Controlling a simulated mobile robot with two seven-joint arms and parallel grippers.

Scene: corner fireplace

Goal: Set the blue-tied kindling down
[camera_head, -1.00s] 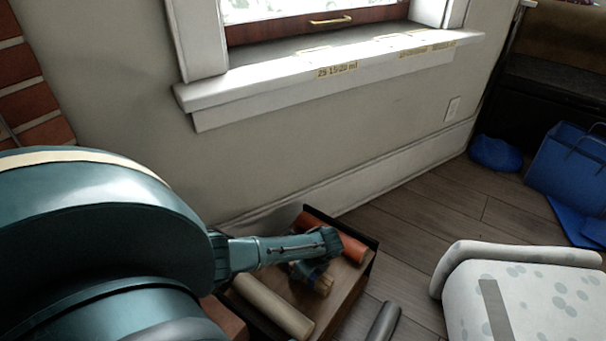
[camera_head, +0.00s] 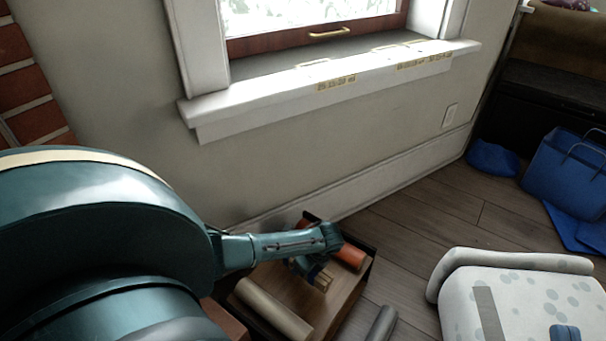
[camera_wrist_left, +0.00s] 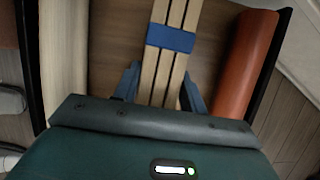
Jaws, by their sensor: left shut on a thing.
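The blue-tied kindling (camera_head: 322,280) is a small bundle of pale sticks; its blue band (camera_wrist_left: 171,40) shows in the left wrist view. My left gripper (camera_wrist_left: 160,88) is shut on it, with a finger at each side. The bundle is inside or just over a wooden box (camera_head: 343,303) with dark ends, between an orange roll (camera_head: 350,256) and a pale beige roll (camera_head: 273,309). I cannot tell whether it touches the box floor. In the head view my wrist hides part of it.
A dark cylinder (camera_head: 381,325) lies beside the box. A white spotted block or seat (camera_head: 515,300) stands at right. Blue bags (camera_head: 560,165) lie beyond on the wooden floor. The wall and window sill (camera_head: 330,85) are behind. Floor between box and bags is clear.

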